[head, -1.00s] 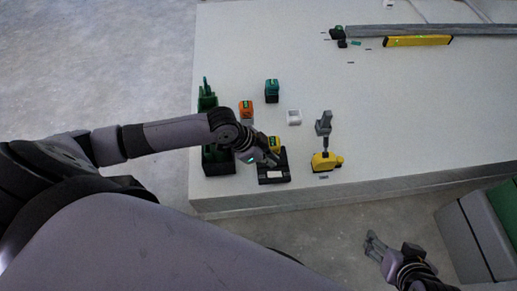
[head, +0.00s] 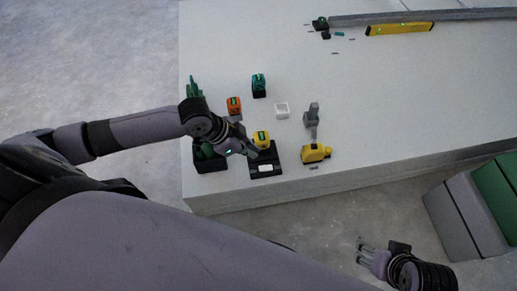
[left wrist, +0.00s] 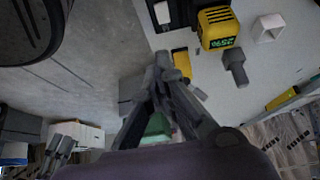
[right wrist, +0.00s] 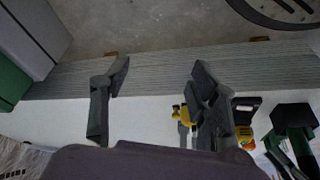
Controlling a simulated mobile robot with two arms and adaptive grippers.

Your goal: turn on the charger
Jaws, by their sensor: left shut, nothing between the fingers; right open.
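The black charger (head: 265,170) lies near the table's front edge, with a yellow battery (head: 261,138) on its far part. My right gripper (head: 364,253) is open and empty, off the table's front edge.
A yellow drill (head: 315,152) and a grey part (head: 311,117) lie right of the charger. Orange (head: 234,104) and teal (head: 259,84) batteries and a white box (head: 282,110) stand behind. A yellow level (head: 400,29) lies at the back.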

